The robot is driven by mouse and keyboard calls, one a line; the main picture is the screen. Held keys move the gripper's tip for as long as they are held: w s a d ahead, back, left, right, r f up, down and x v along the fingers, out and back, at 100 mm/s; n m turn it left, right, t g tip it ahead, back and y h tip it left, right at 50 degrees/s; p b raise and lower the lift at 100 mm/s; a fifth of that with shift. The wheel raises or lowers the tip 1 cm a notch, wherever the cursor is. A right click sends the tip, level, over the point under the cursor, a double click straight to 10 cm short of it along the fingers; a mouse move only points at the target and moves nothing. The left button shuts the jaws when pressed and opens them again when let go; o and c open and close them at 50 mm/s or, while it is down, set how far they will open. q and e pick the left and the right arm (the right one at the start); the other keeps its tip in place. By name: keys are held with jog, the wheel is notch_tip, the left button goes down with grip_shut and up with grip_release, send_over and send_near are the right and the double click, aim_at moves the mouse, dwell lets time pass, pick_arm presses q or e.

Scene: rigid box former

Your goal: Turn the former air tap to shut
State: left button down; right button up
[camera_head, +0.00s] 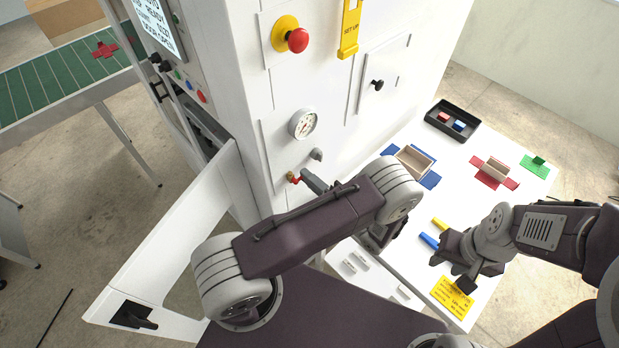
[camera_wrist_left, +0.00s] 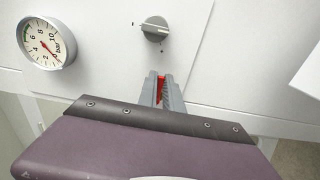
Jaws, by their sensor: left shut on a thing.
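The former's air tap has a red handle (camera_head: 292,178) low on the white machine front, below the pressure gauge (camera_head: 303,124) and the grey rotary knob (camera_head: 316,154). My left gripper (camera_head: 303,181) reaches it from the right. In the left wrist view the grey fingers (camera_wrist_left: 165,90) are close together with the red handle (camera_wrist_left: 160,86) between them, so the gripper is shut on it. The fingers hide most of the handle, and I cannot tell its exact angle. The gauge (camera_wrist_left: 46,44) and knob (camera_wrist_left: 155,29) also show there. My right gripper (camera_head: 462,275) hangs over the white table, its fingertips unclear.
A white door (camera_head: 165,245) stands swung open at the machine's left. The emergency stop button (camera_head: 297,40) is above the gauge. The white table (camera_head: 455,175) carries a black tray (camera_head: 452,120), box parts and a yellow card (camera_head: 452,297). A green conveyor (camera_head: 60,80) is at the left.

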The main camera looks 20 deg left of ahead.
pick_arm(q)
jog(key=c, duration=1.5)
grip_release()
jog(key=shift+a, duration=0.2)
jog(key=b+v, duration=0.3)
jog(key=v, duration=0.6)
